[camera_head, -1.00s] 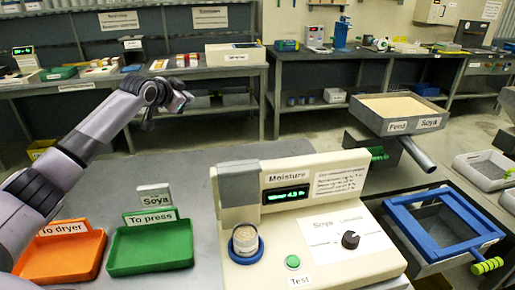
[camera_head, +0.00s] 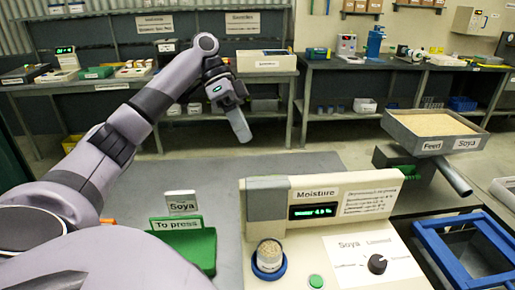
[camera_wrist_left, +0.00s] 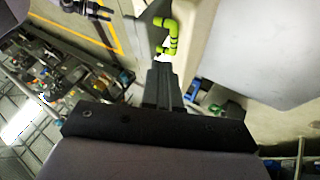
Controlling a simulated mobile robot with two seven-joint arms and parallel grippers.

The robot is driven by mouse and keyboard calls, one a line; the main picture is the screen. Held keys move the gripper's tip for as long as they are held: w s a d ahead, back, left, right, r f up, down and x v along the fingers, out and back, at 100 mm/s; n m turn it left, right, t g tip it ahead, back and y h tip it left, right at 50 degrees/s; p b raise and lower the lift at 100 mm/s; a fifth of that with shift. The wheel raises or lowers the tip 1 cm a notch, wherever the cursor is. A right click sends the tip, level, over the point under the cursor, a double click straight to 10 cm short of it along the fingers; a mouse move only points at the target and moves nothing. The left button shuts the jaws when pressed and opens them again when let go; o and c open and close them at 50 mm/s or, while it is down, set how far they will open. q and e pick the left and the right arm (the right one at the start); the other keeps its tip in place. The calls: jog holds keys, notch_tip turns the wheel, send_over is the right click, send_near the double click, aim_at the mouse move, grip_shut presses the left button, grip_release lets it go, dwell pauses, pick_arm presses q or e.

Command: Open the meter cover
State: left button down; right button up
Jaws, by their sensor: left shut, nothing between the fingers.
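The moisture meter (camera_head: 335,195) stands on the near table, with a lit green display, a round knob and a green button. Its cover seems to be the grey block (camera_head: 267,191) at the upper left of the body, but I cannot tell for sure. A cup of grain (camera_head: 269,252) sits in a blue ring at the meter's left front. My left gripper (camera_head: 240,127) is raised in the air behind and left of the meter, apart from it, shut and empty. Its closed fingers also show in the left wrist view (camera_wrist_left: 161,85). My right gripper is not in view.
A green tray (camera_head: 190,245) labelled "To press" stands left of the meter, with a Soya sign (camera_head: 182,203) behind it. A feed hopper (camera_head: 435,130) and a blue-framed tray (camera_head: 465,250) are on the right. The grey tabletop behind the meter is clear.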

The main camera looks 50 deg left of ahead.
pick_arm(q)
send_near(266, 197)
jog(key=f, duration=0.1)
jog(key=w+d+f, duration=0.1)
jog(key=w+d+f+b, duration=0.1)
jog(key=f, duration=0.1)
jog(key=shift+w, duration=0.2)
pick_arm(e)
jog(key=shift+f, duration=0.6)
